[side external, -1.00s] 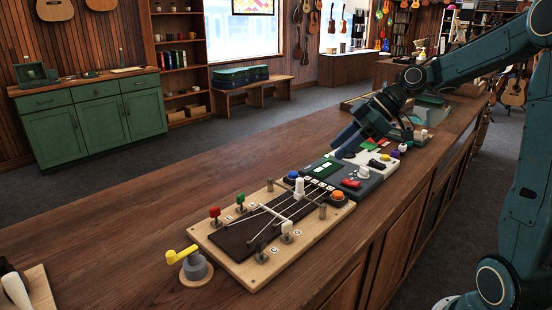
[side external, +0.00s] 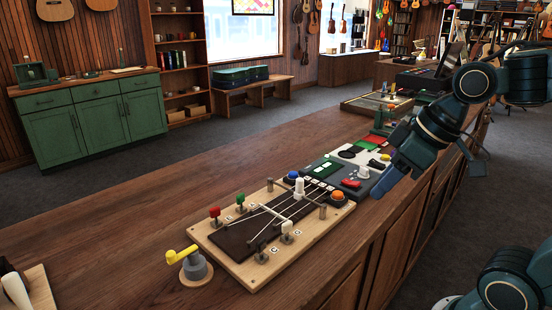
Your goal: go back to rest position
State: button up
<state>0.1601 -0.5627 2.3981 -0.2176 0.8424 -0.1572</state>
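My gripper (side external: 386,182) is in the side external view, at the right edge of the wooden counter (side external: 140,240). It points down and to the left, beside a grey and white control box (side external: 345,172). Its fingers are dark and seen from the side, so I cannot tell whether they are open or shut. I see no object held in it. My arm reaches in from the right.
A wooden board with strings, pegs and buttons (side external: 225,262) lies at the front of the counter. A yellow-handled crank (side external: 190,265) stands beside it. Further back are a shallow tray (side external: 362,104) and a dark device (side external: 420,80).

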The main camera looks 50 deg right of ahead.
jog(key=s, duration=0.1)
jog(key=s+m, duration=0.1)
jog(key=s, duration=0.1)
jog(key=s+f+m, duration=0.1)
jog(key=s, duration=0.1)
jog(key=shift+d+h, duration=0.3)
jog(key=shift+h, duration=0.1)
